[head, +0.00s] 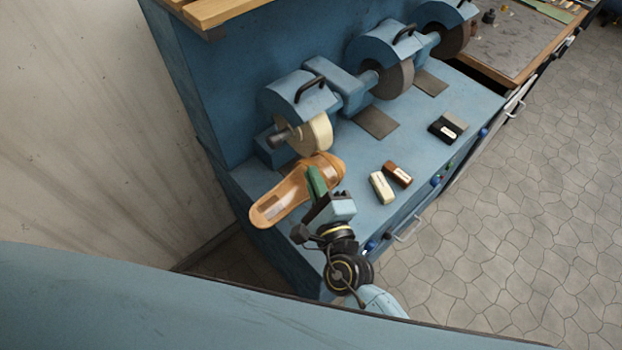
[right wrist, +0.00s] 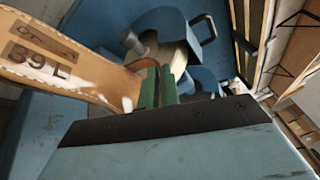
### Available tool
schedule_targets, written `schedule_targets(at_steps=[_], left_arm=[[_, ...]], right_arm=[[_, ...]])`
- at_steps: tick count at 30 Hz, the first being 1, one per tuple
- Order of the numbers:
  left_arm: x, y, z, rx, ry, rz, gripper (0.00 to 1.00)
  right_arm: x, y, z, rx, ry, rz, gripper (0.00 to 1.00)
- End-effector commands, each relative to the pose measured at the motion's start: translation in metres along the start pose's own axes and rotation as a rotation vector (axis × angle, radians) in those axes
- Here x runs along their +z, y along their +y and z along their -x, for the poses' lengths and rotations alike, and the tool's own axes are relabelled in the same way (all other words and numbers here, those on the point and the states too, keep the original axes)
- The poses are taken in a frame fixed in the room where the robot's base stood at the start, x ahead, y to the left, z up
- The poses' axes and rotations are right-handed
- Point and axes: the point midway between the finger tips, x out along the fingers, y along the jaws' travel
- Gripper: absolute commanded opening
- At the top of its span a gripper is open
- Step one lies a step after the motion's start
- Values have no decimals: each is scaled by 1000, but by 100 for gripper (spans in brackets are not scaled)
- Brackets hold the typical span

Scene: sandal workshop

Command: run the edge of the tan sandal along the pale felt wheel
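The tan sandal (head: 272,207) is in my right gripper (head: 316,181), whose green fingers are closed on it near the strap. The pale felt wheel (head: 319,134) is on the nearest blue grinder, just beyond the sandal's strap end. It also shows in the right wrist view (right wrist: 163,52), partly hidden behind the fingers. I cannot tell whether sandal and wheel touch. My left gripper is not in view.
Two darker wheels (head: 394,80) (head: 452,40) stand farther along the blue bench (head: 345,215). A cream block (head: 381,188), a brown block (head: 397,174) and dark and grey blocks (head: 447,127) lie near the bench's front edge. A wall (head: 90,130) is at the left.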

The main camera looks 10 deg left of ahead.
Motion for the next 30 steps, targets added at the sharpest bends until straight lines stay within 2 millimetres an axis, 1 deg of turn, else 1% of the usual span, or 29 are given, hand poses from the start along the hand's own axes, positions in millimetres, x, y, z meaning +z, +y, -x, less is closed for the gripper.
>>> schedule_targets(at_steps=[1,3,16,30], left_arm=[[0,0,0,0,0,0,52],[0,0,0,0,0,0,52],[0,0,0,0,0,0,52],[1,0,-1,0,-1,0,52]], right_arm=[[-9,-2,0,-6,13,7,0],[-11,-3,0,-6,14,7,0],[-9,-3,-1,-4,8,3,0],[-20,-6,-4,0,9,3,0]])
